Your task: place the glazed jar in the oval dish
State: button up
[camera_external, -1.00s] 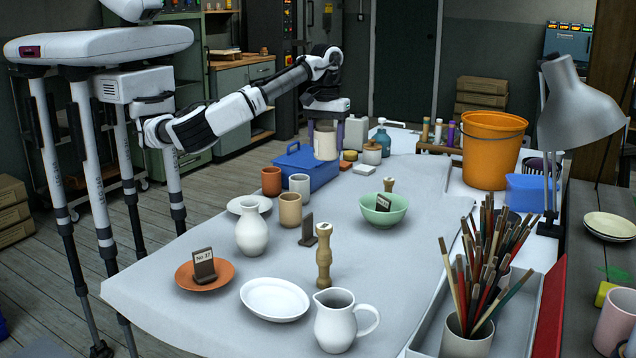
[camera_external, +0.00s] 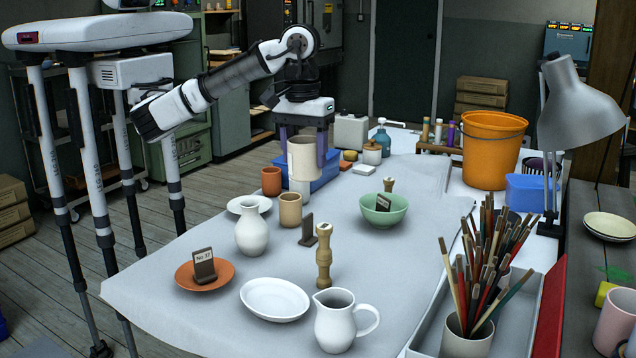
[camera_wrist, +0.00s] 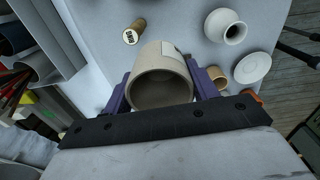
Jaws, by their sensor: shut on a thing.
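My gripper (camera_external: 302,163) is shut on a cream cylindrical jar, which I take to be the glazed jar (camera_external: 301,152). It holds the jar upright above the back left part of the table, with a purple finger on each side. The wrist view shows the jar's open mouth (camera_wrist: 161,88) between the fingers, and a pale label on its side. The white oval dish (camera_external: 275,312) lies empty at the table's front, well apart from the jar. I cannot make out the dish in the wrist view.
Below the jar are a white cup, mostly hidden, and a blue toolbox (camera_external: 328,170). A tan cup (camera_external: 290,210), white vase (camera_external: 251,232), wooden stamp (camera_external: 323,258), orange plate (camera_external: 190,283) with a card and white pitcher (camera_external: 335,325) stand around the dish.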

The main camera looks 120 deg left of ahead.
jog(key=s+d+p, duration=0.1)
jog(key=s+d, duration=0.1)
jog(key=d, duration=1.2)
jog(key=p, duration=0.1)
send_over(262, 301)
jog(key=shift+f, duration=9.6)
jog(key=shift+f, duration=0.1)
jog(key=shift+f, duration=0.5)
jog(key=o, duration=1.1)
jog(key=shift+c, duration=0.2)
notch_tip(262, 301, up, 13)
jog(key=b, duration=0.1)
